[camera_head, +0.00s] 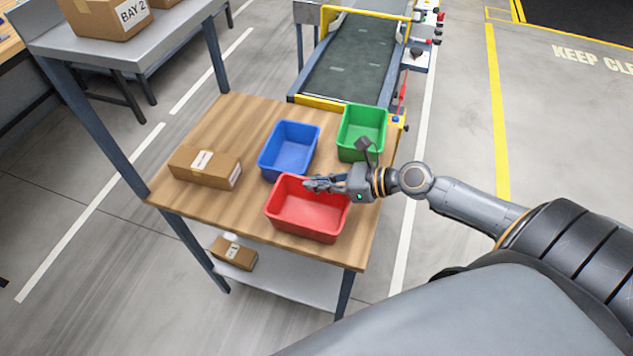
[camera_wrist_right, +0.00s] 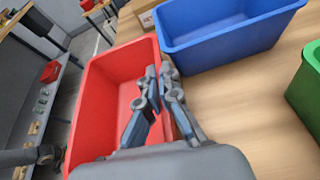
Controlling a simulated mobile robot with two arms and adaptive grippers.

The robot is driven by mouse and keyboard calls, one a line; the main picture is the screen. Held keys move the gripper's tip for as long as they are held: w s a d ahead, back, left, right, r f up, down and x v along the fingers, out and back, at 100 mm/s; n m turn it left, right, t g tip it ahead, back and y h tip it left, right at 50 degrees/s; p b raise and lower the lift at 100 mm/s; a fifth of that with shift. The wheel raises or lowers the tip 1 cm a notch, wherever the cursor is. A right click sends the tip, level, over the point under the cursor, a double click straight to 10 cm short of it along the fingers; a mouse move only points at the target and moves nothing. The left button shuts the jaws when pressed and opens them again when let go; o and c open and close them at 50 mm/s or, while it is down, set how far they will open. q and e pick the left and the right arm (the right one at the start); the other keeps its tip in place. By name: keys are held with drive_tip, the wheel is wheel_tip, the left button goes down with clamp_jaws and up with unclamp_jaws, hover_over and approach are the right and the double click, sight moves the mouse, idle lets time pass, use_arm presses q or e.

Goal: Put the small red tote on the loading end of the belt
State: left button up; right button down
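The small red tote (camera_head: 311,221) stands upright and empty on the front right of the wooden tabletop (camera_head: 200,207). It also shows in the wrist view (camera_wrist_right: 98,95). My right gripper (camera_head: 309,184) is at the tote's far rim. In the wrist view its fingers (camera_wrist_right: 160,72) are close together, one on each side of the tote wall, and look shut on it. The exact contact is hidden by the fingers. The belt (camera_head: 352,60) lies beyond the table, with a yellow bar across its near end, and its surface is bare. My left gripper is not in view.
A blue tote (camera_head: 289,150) and a green tote (camera_head: 361,132) stand close behind the red one. A cardboard box (camera_head: 205,167) lies at the table's left, and another box (camera_head: 234,252) is on the lower shelf. Open floor lies to the right.

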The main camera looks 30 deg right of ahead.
drive_tip(key=c, duration=2)
unclamp_jaws()
drive_tip(key=shift+f, duration=0.1)
drive_tip(key=o, duration=0.5)
